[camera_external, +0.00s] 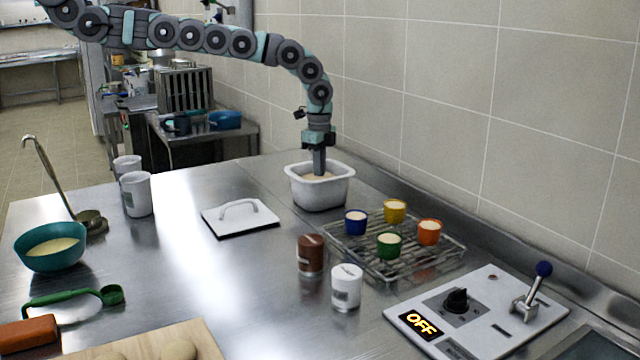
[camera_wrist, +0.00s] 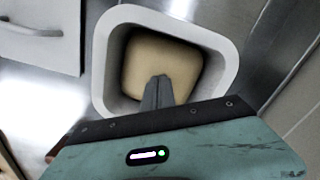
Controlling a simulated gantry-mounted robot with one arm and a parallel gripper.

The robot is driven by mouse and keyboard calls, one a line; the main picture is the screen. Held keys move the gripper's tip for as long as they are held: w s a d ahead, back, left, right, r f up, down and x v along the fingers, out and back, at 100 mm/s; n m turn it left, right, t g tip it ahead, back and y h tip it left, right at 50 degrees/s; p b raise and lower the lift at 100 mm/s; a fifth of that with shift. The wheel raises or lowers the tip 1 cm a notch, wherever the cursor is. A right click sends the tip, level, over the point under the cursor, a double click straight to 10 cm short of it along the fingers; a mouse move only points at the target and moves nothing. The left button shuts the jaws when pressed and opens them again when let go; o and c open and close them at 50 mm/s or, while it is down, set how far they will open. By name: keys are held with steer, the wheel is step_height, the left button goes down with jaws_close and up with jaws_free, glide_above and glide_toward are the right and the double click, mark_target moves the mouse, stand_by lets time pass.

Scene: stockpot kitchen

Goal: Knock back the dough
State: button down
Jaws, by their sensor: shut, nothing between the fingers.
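The dough (camera_wrist: 158,62) is a pale tan rounded mass inside a white tub (camera_external: 319,192). In the wrist view the tub's rim (camera_wrist: 222,48) surrounds it, with a dark gap between dough and wall. My gripper (camera_wrist: 158,84) is shut and empty, and its fingertips overlap the near-middle part of the dough. In the external view my gripper (camera_external: 319,170) points straight down into the tub's opening. I cannot tell whether the tips touch or press into the dough. A white lid with a handle (camera_external: 240,217) lies flat on the steel counter left of the tub.
A wire rack (camera_external: 395,255) with several coloured cups stands right of the tub. Brown (camera_external: 311,255) and white (camera_external: 346,288) jars stand in front. A control panel (camera_external: 475,312) reads OFF. A teal bowl (camera_external: 50,246) and ladle (camera_external: 90,220) are far left. The tiled wall is close behind the tub.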

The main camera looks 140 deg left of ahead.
steer(key=shift+f, duration=0.15)
steer(key=shift+f+b, duration=0.75)
steer(key=shift+f, duration=0.1)
stand_by(1.2)
step_height(320, 180, up, 6)
steer(key=p, duration=0.6)
stand_by(0.6)
